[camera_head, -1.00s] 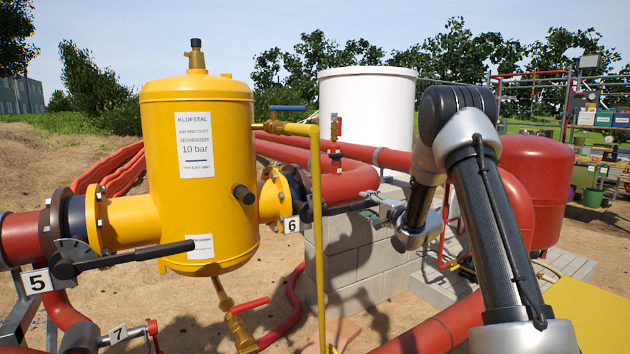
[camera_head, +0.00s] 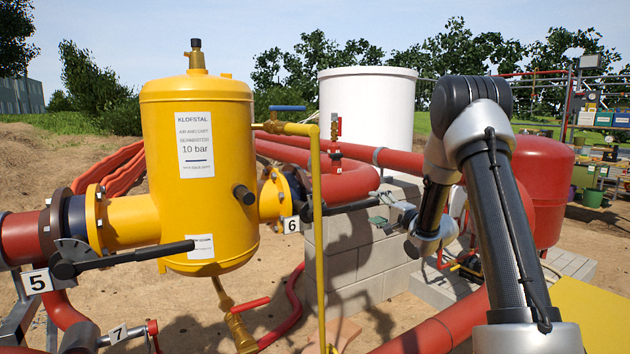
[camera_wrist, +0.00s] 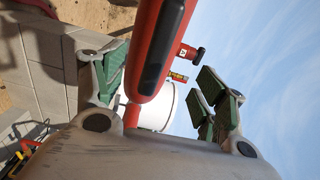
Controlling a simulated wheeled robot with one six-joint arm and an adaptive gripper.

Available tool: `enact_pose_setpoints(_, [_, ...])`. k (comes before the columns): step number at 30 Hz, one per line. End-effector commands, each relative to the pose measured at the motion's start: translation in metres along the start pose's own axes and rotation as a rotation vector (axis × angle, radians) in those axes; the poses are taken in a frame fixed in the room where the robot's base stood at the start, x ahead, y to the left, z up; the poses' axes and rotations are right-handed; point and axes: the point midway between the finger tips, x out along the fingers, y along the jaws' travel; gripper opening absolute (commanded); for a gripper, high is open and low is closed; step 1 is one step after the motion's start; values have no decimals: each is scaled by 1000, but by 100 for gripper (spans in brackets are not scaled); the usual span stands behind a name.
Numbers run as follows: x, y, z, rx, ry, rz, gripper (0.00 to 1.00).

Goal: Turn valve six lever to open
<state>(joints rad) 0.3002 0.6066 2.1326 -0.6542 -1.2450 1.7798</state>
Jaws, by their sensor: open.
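The valve six lever (camera_head: 346,208) is a black bar beside the white "6" label (camera_head: 291,224), right of the yellow separator tank. It points right toward my gripper, roughly level. My gripper (camera_head: 384,210) is open at the lever's right end. In the wrist view, my gripper (camera_wrist: 163,88) has its green-padded fingers spread wide. The black lever (camera_wrist: 164,48) shows between them in the picture, in front of the red pipe. I see no finger touching it; the exact depth gap is hard to tell.
The yellow tank (camera_head: 198,170) stands left, with a thin vertical yellow pipe (camera_head: 318,260) in front of the valve. A grey block wall (camera_head: 350,262) and red pipe (camera_head: 405,162) lie behind my gripper. Valve five's black lever (camera_head: 130,257) is at left.

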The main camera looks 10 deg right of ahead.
Motion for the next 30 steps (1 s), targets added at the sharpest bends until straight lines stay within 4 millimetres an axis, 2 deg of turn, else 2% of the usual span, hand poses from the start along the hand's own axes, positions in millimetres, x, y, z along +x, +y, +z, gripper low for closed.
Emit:
enact_pose_setpoints(6, [-22, 0, 0, 1, 1, 0, 72])
enact_pose_setpoints(20, [-29, 0, 0, 1, 1, 0, 72])
enact_pose_setpoints(23, [-42, 0, -1, 1, 2, 1, 72])
enact_pose_setpoints(30, [-95, 0, -1, 2, 4, 1, 72])
